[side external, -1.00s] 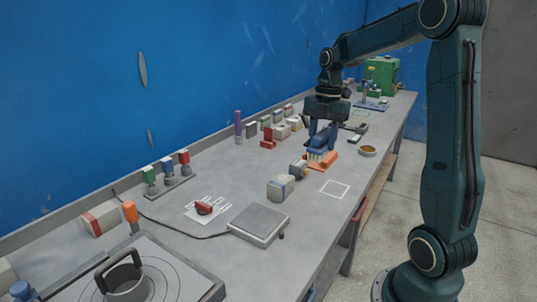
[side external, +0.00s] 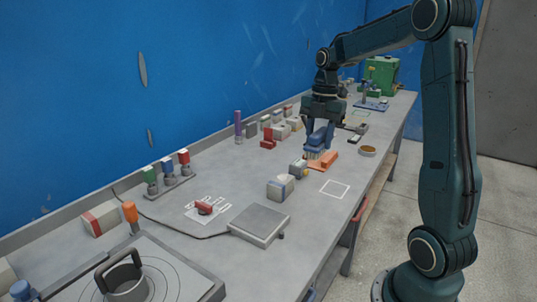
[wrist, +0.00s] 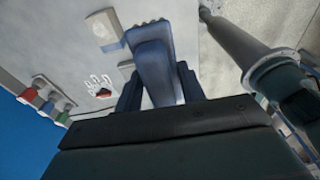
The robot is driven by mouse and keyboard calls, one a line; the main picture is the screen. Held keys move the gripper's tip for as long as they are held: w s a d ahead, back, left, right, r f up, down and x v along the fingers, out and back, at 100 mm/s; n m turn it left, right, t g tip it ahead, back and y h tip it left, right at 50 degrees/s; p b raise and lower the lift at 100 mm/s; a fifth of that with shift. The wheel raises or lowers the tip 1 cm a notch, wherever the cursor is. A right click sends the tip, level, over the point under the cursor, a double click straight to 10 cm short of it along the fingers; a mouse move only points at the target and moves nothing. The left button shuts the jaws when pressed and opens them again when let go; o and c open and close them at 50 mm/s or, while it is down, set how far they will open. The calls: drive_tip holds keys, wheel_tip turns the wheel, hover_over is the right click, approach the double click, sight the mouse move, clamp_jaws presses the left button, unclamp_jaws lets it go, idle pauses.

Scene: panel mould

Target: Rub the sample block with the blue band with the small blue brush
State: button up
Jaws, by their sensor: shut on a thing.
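In the wrist view the blue brush (wrist: 153,65) lies between the dark fingers of my gripper (wrist: 160,88). The sample block with the blue band (side external: 281,188) is a pale block on the bench, nearer the camera than the brush and apart from it. It also seems to show in the wrist view (wrist: 103,27).
A smaller grey block (side external: 298,169) stands between the brush and the banded block. A grey square plate (side external: 259,224) lies nearer the camera. Several blocks line the wall.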

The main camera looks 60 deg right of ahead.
drive_tip(key=w+d+f, duration=0.2)
drive_tip(key=w, duration=0.4)
drive_tip(key=w+d+f, duration=0.3)
drive_tip(key=w, duration=0.3)
drive_tip(key=shift+w+d+f, duration=0.2)
drive_tip(key=shift+d+f, duration=0.1)
drive_tip(key=shift+d, duration=0.05)
drive_tip(key=shift+f, duration=3.5)
drive_tip(key=shift+a+f, duration=0.3)
drive_tip(key=shift+a, duration=0.2)
drive_tip(key=shift+a+f, duration=0.25)
drive_tip(key=shift+a, duration=2.45)
drive_tip(key=shift+d, duration=2.9)
wheel_tip(320, 180, up, 8)
drive_tip(key=shift+d, duration=0.3)
